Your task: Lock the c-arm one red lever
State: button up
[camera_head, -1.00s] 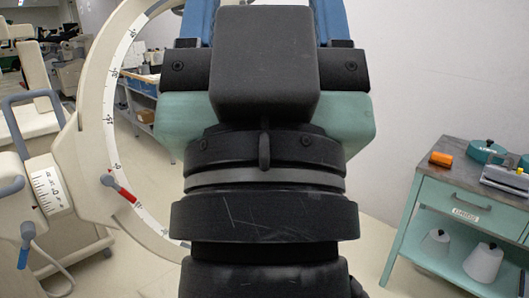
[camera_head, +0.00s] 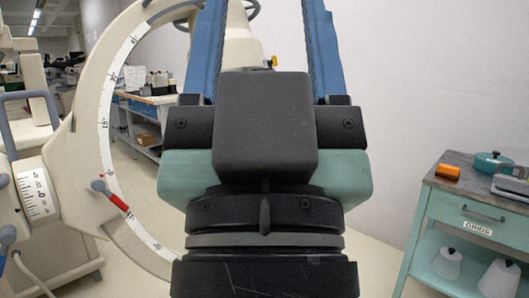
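The red lever (camera_head: 119,202) is a small red handle with a grey knob. It sits at the lower left of the pale C-arm ring (camera_head: 108,120), whose inner band carries a degree scale. My gripper (camera_head: 264,25) is in the middle of the camera_head view, pointing away. Its two blue fingers are wide apart with nothing held between them; their tips run to the top edge. The gripper is to the right of the lever and apart from it. My black and teal wrist hides part of the ring's right side.
A pale dial (camera_head: 38,198) and a blue-tipped lever (camera_head: 6,238) are at the left. A bench (camera_head: 150,105) stands behind the ring. Floor shows between ring and cart.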

aim_at(98, 184)
jog(key=i+u, duration=0.25)
jog(key=u, duration=0.25)
jog(key=i+u, duration=0.25)
jog(key=u, duration=0.2)
jog(key=i+l+u, duration=0.15)
jog(key=u, duration=0.35)
jog(key=i, duration=0.1)
